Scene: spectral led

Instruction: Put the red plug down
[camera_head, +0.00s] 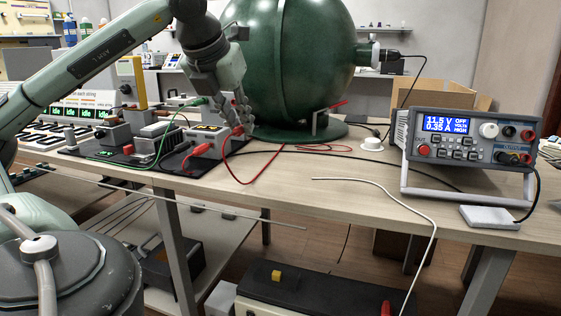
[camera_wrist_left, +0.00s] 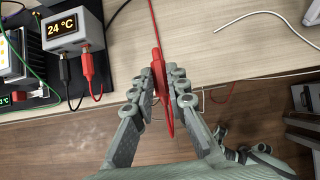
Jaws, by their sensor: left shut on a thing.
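My left gripper (camera_head: 240,118) is shut on a red plug (camera_head: 238,131), above the bench near the small boxes at the left. In the left wrist view, the red plug (camera_wrist_left: 159,68) lies between the two fingers of the left gripper (camera_wrist_left: 167,78), its narrow end pointing down the picture. Its red lead (camera_wrist_left: 153,25) runs away over the wooden bench (camera_head: 330,195). The plug appears held clear of the bench top, by its front edge. My right gripper is not in view.
A box reading 24 °C (camera_wrist_left: 70,28) has a black and a red plug in it, on a black mat (camera_head: 80,150). A green sphere (camera_head: 285,60) stands behind. A power supply (camera_head: 465,145) is at the right.

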